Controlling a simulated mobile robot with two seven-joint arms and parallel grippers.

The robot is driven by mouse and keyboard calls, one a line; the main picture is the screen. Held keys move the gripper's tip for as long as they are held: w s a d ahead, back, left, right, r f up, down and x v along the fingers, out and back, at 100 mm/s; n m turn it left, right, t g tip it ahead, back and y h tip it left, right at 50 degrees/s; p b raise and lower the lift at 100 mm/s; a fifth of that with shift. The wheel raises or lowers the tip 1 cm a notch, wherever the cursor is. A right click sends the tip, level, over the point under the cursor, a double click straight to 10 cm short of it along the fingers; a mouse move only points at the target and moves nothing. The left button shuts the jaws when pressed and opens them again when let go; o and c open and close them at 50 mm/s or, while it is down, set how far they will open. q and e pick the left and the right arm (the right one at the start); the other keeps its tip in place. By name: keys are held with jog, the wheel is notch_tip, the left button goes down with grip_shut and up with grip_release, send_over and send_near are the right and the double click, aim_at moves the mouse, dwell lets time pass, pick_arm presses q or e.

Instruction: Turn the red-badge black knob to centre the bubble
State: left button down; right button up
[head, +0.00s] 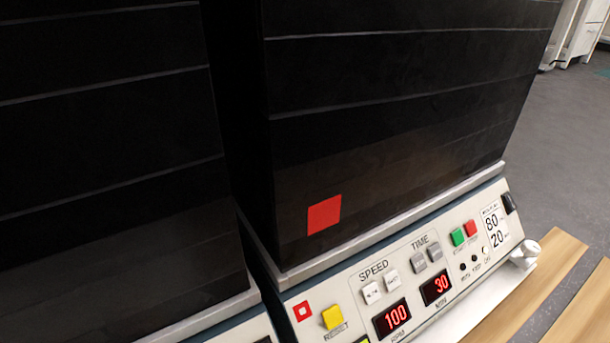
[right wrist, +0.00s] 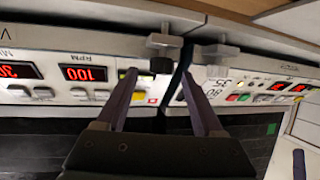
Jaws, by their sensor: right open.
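The shaker with a solid red badge (head: 324,214) on its black body fills the middle of the head view. A small red-outlined square (head: 302,310) is on its panel and also shows in the right wrist view (right wrist: 152,100). In the right wrist view a black knob (right wrist: 161,66) sits at a grey foot fitting on that shaker's corner. My right gripper (right wrist: 160,75) is open, its two fingers on either side of the knob in the picture; contact cannot be told. The bubble cannot be made out. My left gripper is out of view.
The panel has lit displays (head: 392,318), a yellow reset button (head: 332,317) and several other buttons. A second shaker (head: 110,150) stands close on the left. A pale fitting (head: 525,254) sticks out at the panel's right end. Wooden bench surface (head: 530,285) is bare in front.

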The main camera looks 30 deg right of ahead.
jog(key=shift+b+x, duration=0.3)
jog(key=shift+x, duration=0.85)
jog(key=shift+s, duration=0.1)
jog(key=shift+c, duration=0.2)
jog(key=shift+a, duration=0.15)
jog(key=c, duration=0.5)
grip_shut()
